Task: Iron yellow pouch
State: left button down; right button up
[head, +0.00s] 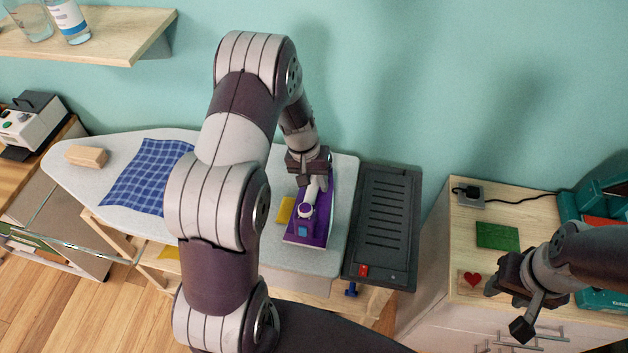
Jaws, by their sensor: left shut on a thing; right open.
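A purple iron (306,232) with a pale handle stands on the right part of the grey ironing board (333,185). My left gripper (314,180) is shut on the iron's handle from above. A yellow cloth piece (286,210), probably the yellow pouch, shows at the iron's left edge; the iron and my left arm hide the rest, so I cannot tell how far it lies under the iron. My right gripper (506,304) is open and empty in front of the wooden cabinet, at the lower right.
A blue checked cloth (150,177) and a wooden block (86,156) lie on the board's left part. A dark slotted iron rest (386,225) adjoins the board's right end. The cabinet (463,228) bears a green cloth (497,236) and a red heart patch (472,280). A shelf (110,38) hangs upper left.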

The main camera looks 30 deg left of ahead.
pick_arm(q)
jog(key=shift+w+a+r+p, duration=0.15)
jog(key=shift+r+p, duration=0.1)
jog(key=shift+r, duration=0.3)
jog(key=shift+w+a+r+p, duration=0.1)
jog(key=shift+r+p, duration=0.15)
jog(key=shift+r, duration=0.25)
jog(key=shift+d+r+p, duration=0.1)
jog(key=shift+r+p, duration=0.4)
jog(key=shift+r, duration=0.15)
jog(key=shift+r+p, duration=1.35)
jog(key=shift+r, duration=0.5)
jog(key=shift+f, duration=0.1)
